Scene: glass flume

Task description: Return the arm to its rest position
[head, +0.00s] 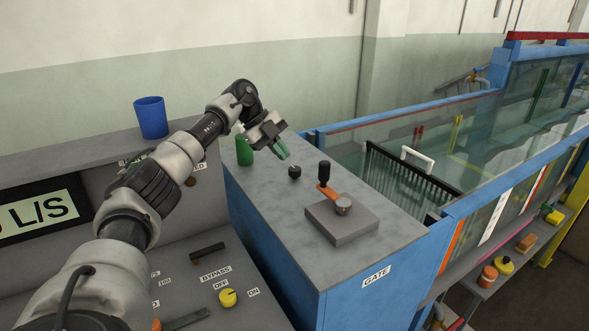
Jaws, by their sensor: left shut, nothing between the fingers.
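My left arm reaches in from the lower left, and its gripper (281,152) hangs over the back part of the grey-topped gate box (275,201). The left gripper has green fingers, shut with nothing between them. It is to the right of a green cylinder (244,151) and above and left of a small black knob (295,171). A crank with an orange arm and black handle (324,171) sits on a grey block (341,223), apart from the gripper. My right gripper is not in view.
A control panel with a yellow BYPASS knob (228,297) and a black lever (207,252) lies below my arm. A blue cup (151,117) stands on the panel's upper ledge. The glass flume (470,140) runs right, with a black grate (410,178) in it.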

